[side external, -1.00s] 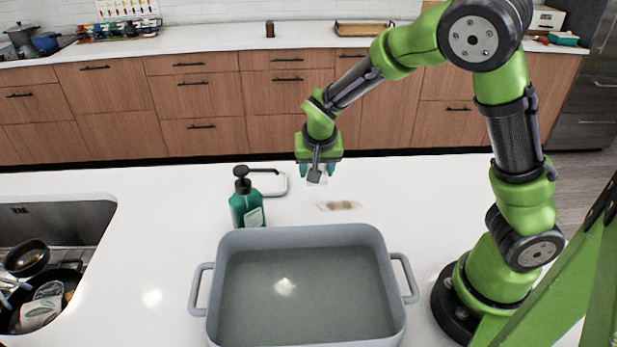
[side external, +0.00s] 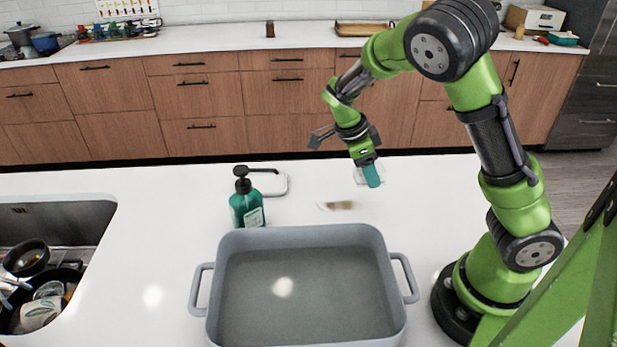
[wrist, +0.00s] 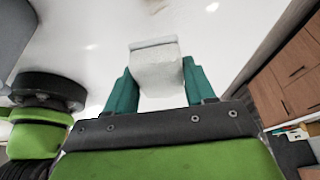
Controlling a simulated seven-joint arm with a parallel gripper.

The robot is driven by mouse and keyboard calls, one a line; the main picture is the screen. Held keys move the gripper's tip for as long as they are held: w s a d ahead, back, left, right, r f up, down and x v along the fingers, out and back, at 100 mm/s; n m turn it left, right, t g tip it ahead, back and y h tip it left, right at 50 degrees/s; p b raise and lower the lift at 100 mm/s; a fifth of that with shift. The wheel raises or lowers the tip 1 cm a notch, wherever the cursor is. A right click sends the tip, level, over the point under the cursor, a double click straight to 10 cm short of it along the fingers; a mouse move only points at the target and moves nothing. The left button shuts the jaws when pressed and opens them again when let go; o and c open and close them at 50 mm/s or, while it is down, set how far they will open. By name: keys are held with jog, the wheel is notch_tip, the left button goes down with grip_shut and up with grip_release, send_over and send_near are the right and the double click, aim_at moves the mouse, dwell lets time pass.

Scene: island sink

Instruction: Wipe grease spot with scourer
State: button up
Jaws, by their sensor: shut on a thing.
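The scourer (wrist: 157,68) is a pale, whitish block between the two teal fingers in the wrist view. My gripper (wrist: 155,85) is shut on it. In the side view my gripper (side external: 370,176) is tilted, with a pale edge of the scourer (side external: 359,176) showing beside a finger; most of it is hidden. The grease spot (side external: 340,205) is a brownish smear on the white counter, below and left of my gripper in the picture. I cannot tell whether the scourer touches the counter.
A large grey pan (side external: 229,238) with two handles stands in front of the spot. A green soap bottle (side external: 247,207) stands left of it, beside a small pale tray (side external: 284,184). The sink (side external: 85,211) holds dishes at the left. The counter (side external: 425,195) right of the spot is clear.

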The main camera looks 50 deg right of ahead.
aim_at(368, 207)
jog(key=shift+s+a+f+m, duration=0.1)
jog(key=shift+s+a+m, duration=0.05)
jog(key=shift+m, duration=0.35)
jog(key=shift+f, duration=3.75)
jog(key=shift+w+a+r, duration=0.1)
jog(key=shift+w+a, duration=0.35)
jog(key=shift+c, duration=0.4)
jog(key=shift+w+a+f, duration=0.15)
jog(key=shift+w+a, duration=0.55)
jog(key=shift+w+a+f, duration=0.15)
jog(key=shift+w+a, duration=0.5)
jog(key=shift+a, duration=0.05)
jog(key=shift+w+a+r, duration=0.15)
jog(key=shift+w+a, duration=0.65)
jog(key=shift+w, duration=0.05)
jog(key=shift+w+a, duration=0.5)
jog(key=shift+a, duration=0.05)
jog(key=shift+w+a, duration=0.5)
jog(key=shift+w, duration=0.05)
jog(key=shift+w+a+f, duration=0.2)
jog(key=shift+w+a, duration=0.05)
jog(key=shift+w+a+r, duration=0.1)
jog(key=shift+w+a, duration=0.15)
jog(key=shift+a, duration=0.05)
jog(key=shift+s+d, duration=4.2)
jog(key=shift+r, duration=4.05)
